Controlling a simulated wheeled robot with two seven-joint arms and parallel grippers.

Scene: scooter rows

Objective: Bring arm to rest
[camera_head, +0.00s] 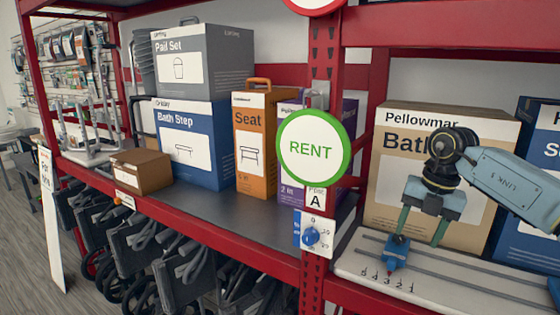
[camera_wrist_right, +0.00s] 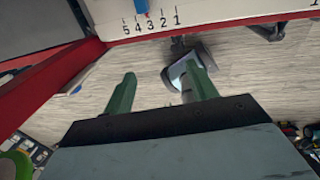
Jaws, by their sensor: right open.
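My right arm comes in from the right in the head view. Its right gripper (camera_head: 420,238) has its two green fingers spread apart, with nothing between them. The right wrist view also shows the open fingers (camera_wrist_right: 160,85) over the floor. In the head view one finger overlaps the blue slider (camera_head: 394,254) on the white numbered panel (camera_head: 440,292). In the wrist view the blue slider (camera_wrist_right: 141,6) lies beyond the fingertips, apart from them, near the number 4. My left gripper is not in view.
Boxes stand on the red-framed shelf, including a Pellowmar box (camera_head: 385,205) behind my gripper and an orange Seat box (camera_head: 252,160). A round RENT sign (camera_head: 313,148) and a blue dial (camera_head: 311,236) are on the post. The grey shelf front (camera_head: 225,212) is bare.

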